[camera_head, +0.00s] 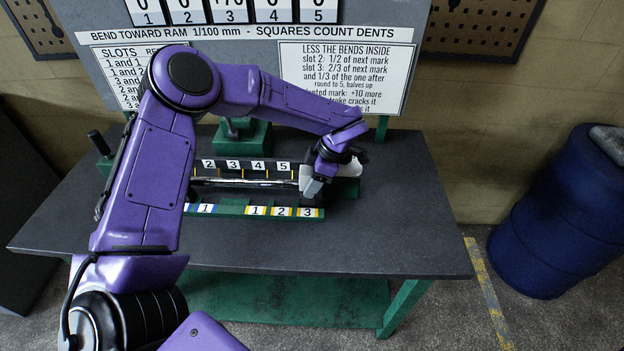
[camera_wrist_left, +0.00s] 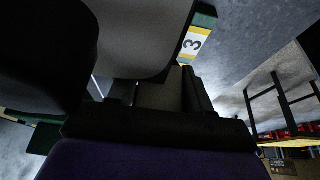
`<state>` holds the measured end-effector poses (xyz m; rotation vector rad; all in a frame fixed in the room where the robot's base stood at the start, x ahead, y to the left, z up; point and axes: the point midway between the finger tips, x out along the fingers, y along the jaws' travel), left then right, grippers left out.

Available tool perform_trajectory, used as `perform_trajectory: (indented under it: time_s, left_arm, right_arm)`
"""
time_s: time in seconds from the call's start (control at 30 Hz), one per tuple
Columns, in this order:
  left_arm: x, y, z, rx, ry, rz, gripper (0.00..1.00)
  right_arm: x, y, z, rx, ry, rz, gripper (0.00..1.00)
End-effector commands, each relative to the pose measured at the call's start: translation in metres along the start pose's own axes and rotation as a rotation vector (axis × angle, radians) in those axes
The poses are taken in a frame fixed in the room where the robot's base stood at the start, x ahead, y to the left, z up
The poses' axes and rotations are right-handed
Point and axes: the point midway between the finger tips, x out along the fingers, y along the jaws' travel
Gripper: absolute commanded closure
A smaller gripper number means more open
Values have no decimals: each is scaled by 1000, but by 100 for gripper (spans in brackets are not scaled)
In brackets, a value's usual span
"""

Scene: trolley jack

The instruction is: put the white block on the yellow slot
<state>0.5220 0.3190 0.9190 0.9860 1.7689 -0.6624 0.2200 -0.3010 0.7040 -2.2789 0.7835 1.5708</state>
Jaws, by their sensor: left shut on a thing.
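My left gripper (camera_head: 318,184) reaches over the right end of the green jig (camera_head: 230,211) on the table. It is shut on the white block (camera_head: 346,172), which shows pale beside the jaws and is partly hidden by them. In the left wrist view a large pale grey shape (camera_wrist_left: 140,40), apparently the block, fills the top middle. The jig's front rail has yellow-edged labels 1, 2 and 3 (camera_head: 307,212), and a blue-edged 1 (camera_head: 205,208) further left. Label 3 also shows close by in the left wrist view (camera_wrist_left: 193,44). I cannot tell whether the block touches the jig. My right gripper is not in view.
A silver bar (camera_head: 245,183) lies along the jig, below a strip numbered 2 to 5 (camera_head: 246,165). A sign board (camera_head: 345,75) stands behind the table (camera_head: 405,230). The table's right side is clear. A blue barrel (camera_head: 560,220) stands on the floor at right.

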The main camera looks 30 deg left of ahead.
Motion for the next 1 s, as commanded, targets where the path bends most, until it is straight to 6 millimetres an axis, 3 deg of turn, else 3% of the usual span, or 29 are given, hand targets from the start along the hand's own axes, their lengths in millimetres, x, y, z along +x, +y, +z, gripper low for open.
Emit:
perform_trajectory:
  time_s: [0.67, 0.7, 0.77, 1.0]
  left_arm:
    - [10, 0, 4, 0, -2, 2, 100]
    - [11, 0, 4, 0, -1, 0, 48]
    - [11, 0, 4, 1, 0, -1, 28]
    - [12, 0, 4, 1, 1, -1, 25]
  right_arm:
    - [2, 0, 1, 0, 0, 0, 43]
    - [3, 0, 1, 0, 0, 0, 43]
    - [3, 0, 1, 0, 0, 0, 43]
    - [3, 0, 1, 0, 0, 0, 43]
